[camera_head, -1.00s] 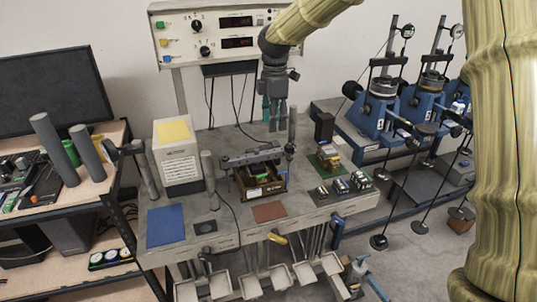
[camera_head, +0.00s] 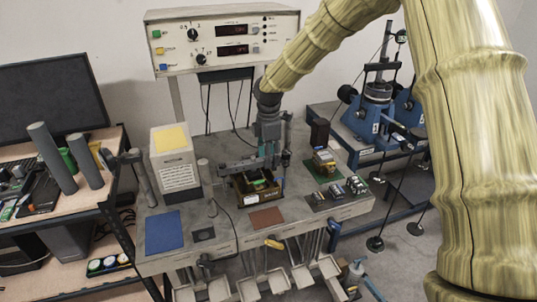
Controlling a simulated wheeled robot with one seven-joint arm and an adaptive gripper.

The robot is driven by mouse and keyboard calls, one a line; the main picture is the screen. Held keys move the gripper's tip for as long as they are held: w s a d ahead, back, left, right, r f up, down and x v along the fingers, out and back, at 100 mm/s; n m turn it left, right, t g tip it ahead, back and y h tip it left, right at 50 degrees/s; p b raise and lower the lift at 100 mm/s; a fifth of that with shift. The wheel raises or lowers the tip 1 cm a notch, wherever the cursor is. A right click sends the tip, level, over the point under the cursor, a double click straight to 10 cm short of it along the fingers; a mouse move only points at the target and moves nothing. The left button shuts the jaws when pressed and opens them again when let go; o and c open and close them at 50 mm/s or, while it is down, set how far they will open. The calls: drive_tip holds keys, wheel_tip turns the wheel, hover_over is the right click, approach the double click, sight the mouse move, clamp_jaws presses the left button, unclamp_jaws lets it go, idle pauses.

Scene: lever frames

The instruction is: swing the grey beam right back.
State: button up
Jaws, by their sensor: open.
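The grey beam (camera_head: 238,166) lies across the top of a dark open box (camera_head: 247,191) on the grey workbench. Its right part is largely hidden behind my gripper. My gripper (camera_head: 268,160) points down over the right part of the beam, with its fingers apart. I cannot tell whether the fingers touch the beam or straddle it.
Short grey posts stand left (camera_head: 204,172) and right (camera_head: 286,140) of the box. A white box with a yellow top (camera_head: 174,162) is at the left. A green board with parts (camera_head: 324,168) lies at the right. The instrument panel (camera_head: 222,40) stands behind.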

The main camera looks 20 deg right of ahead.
drive_tip(key=shift+f, duration=0.3)
clamp_jaws()
